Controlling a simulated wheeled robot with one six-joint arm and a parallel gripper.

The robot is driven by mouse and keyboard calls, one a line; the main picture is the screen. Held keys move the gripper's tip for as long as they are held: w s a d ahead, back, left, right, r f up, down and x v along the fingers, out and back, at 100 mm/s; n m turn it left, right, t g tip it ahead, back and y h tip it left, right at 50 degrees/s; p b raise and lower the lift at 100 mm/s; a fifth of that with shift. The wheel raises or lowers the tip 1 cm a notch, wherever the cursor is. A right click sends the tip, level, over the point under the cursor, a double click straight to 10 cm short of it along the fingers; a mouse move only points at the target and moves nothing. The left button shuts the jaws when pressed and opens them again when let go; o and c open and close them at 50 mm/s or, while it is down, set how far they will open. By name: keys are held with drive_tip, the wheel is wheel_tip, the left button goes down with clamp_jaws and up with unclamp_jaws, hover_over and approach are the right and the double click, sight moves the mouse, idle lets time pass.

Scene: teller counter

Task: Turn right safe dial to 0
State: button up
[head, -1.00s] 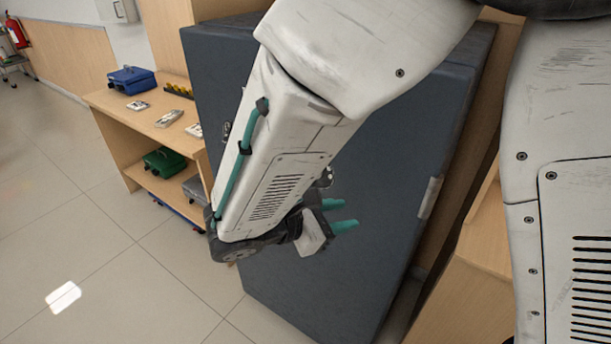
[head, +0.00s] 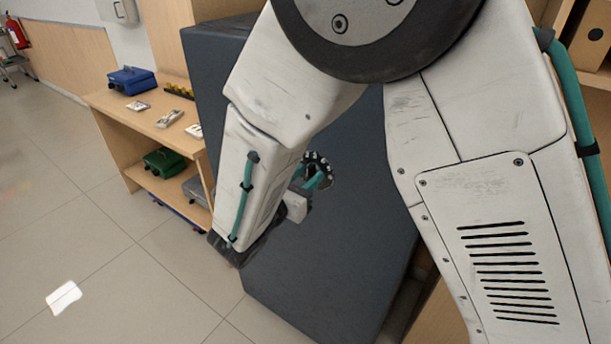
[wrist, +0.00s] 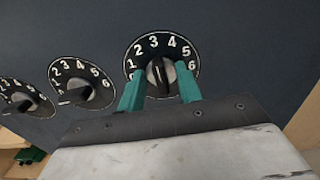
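The right safe dial (wrist: 158,58) is a black disc with white numbers 1 to 6 showing and a dark knob at its centre. The knob's ridge points roughly up, near 3 and 4. The 0 mark is not clearly visible. My gripper (wrist: 161,84) has its two teal fingers open, one on each side of the knob, with gaps between fingers and knob. In the head view my gripper (head: 313,182) is at the dial (head: 322,162) on the dark grey safe door (head: 350,250); my arm partly covers it.
A middle dial (wrist: 83,74) and a left dial (wrist: 18,92) sit on the same door. A wooden shelf (head: 125,110) with a blue case (head: 131,79) and a green case (head: 164,160) stands to the left.

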clamp_jaws()
drive_tip(key=shift+n, duration=0.3)
drive_tip(key=n, duration=0.3)
drive_tip(key=shift+w+n, duration=0.15)
drive_tip(key=shift+n, duration=0.25)
drive_tip(key=n, duration=0.4)
drive_tip(key=shift+a+f, duration=0.1)
drive_tip(key=n, duration=0.5)
drive_tip(key=shift+w+a+f, duration=0.1)
drive_tip(key=shift+f+n, duration=0.1)
drive_tip(key=shift+n, duration=2.2)
